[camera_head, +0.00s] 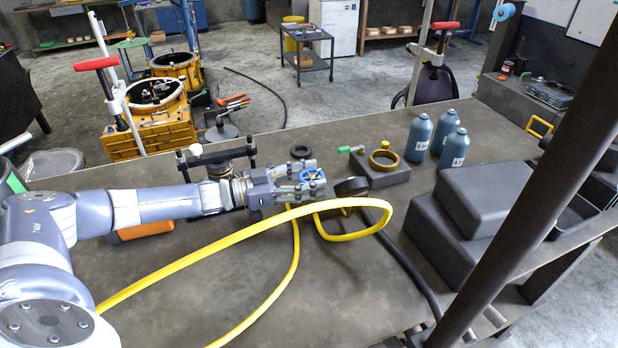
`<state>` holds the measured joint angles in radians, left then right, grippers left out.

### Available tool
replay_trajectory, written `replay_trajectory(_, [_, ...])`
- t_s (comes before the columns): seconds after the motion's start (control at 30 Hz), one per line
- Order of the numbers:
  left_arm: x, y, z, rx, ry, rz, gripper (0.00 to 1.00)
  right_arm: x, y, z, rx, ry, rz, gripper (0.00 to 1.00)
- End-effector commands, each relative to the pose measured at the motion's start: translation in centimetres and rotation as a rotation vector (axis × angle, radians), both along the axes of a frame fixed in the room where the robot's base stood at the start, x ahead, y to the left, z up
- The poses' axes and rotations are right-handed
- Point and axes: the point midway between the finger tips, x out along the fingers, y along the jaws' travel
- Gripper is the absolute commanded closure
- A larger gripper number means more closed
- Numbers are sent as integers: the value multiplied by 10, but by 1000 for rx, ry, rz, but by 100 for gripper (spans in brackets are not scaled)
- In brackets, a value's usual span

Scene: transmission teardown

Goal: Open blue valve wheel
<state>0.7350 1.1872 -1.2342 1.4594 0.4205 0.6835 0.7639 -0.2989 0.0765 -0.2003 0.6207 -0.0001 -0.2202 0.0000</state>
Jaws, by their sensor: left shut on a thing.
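The blue valve wheel (311,175) is small and sits near the middle of the table in the head view. My left gripper (304,180) comes in from the left, with its fingers around the wheel, shut on it. The fingers hide part of the wheel and most of the valve body under it. A yellow hose (240,236) runs past just in front of the gripper and loops to the right of it. My right gripper is not in view.
A dark block with a brass ring (384,160), blue-grey bottles (419,138) and dark grey boxes (484,198) stand to the right. A dark pole (535,190) crosses the right side. A black ring (301,151) lies behind the gripper. The table's front middle (345,290) is mostly clear.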

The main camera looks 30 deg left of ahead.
Motion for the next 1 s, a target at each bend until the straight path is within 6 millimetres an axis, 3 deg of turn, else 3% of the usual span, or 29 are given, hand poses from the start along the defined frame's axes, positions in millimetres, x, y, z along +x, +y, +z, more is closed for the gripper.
replay_trajectory(0.47, [-3, -2, 2, -6, 9, 238, 72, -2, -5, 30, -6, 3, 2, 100])
replay_trajectory(1.0, [-2, -3, 7, -10, 7, 524, 72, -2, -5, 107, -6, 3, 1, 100])
